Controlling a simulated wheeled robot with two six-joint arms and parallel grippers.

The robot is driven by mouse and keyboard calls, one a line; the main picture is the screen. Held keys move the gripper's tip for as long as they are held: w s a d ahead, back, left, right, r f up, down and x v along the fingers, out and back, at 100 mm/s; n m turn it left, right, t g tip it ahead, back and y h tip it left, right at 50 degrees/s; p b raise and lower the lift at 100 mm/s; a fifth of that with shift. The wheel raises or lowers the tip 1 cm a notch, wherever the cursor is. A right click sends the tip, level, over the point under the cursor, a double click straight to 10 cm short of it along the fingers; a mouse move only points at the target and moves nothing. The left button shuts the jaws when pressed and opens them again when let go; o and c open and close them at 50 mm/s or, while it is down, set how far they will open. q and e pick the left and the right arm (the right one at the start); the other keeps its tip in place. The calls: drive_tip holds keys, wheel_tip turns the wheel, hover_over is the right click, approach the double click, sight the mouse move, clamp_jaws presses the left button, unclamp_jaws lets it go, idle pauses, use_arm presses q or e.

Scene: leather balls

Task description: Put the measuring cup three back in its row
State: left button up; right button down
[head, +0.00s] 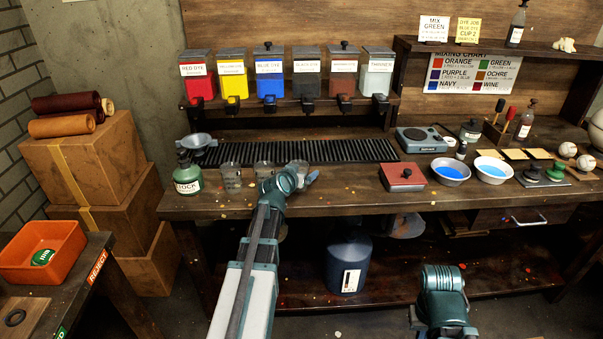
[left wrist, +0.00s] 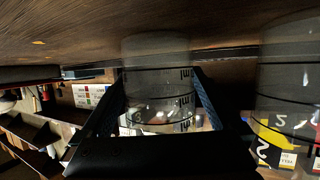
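Three clear measuring cups stand in a line on the bench: one at the left (head: 230,178), one in the middle (head: 263,170), and a right-hand one (head: 299,166) partly hidden by my arm. My left gripper (head: 308,180) is at the right-hand cup. In the left wrist view, which is upside down, a clear cup (left wrist: 158,85) is between my left fingers (left wrist: 158,78), with a finger against each side. A neighbouring cup marked 2 (left wrist: 290,85) is close beside it. My right arm is low at the front right; its fingers do not show.
A red lidded box (head: 403,177) and two bowls of blue liquid (head: 450,172) stand to the right. A black ribbed strip (head: 330,151) lies behind.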

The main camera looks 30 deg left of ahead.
use_arm(q)
drive_tip(key=shift+r, duration=0.1)
drive_tip(key=shift+s+r+p, duration=0.15)
drive_tip(key=shift+r+p, duration=0.05)
drive_tip(key=shift+p, duration=0.15)
drive_tip(key=p+v, duration=0.4)
drive_tip(key=v, duration=0.7)
drive_tip(key=shift+s+r, duration=0.1)
drive_tip(key=shift+s, duration=0.2)
